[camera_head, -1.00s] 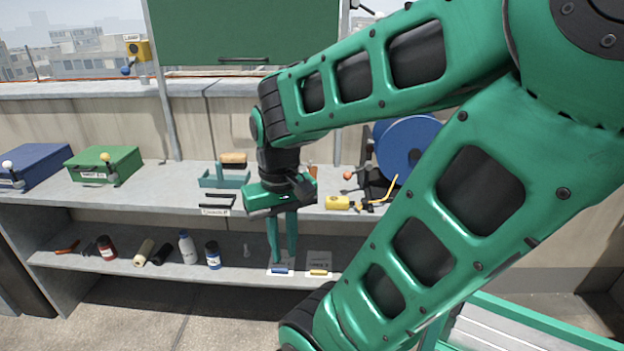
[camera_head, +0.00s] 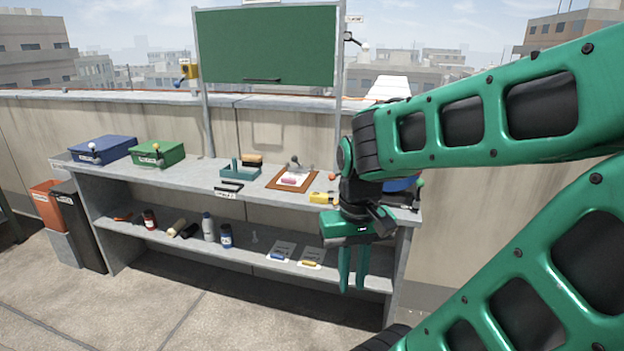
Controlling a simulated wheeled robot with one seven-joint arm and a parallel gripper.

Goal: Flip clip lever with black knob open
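A brown clipboard (camera_head: 276,184) lies on the bench top, right of the teal tray. It carries white paper and a pink item. A small clip lever with a dark grey or black knob (camera_head: 294,159) stands up at its far edge. The lever's exact position is too small to tell. My gripper (camera_head: 353,282) points down in front of the bench, to the right of and lower than the clipboard, touching nothing I can see. Its two green fingers are apart with nothing between them.
Blue (camera_head: 104,149) and green (camera_head: 160,153) boxes with knobbed levers stand at the bench's left. A teal tray (camera_head: 239,174) is left of the clipboard, a yellow block (camera_head: 322,198) right. Bottles and cards fill the lower shelf. The floor in front is clear.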

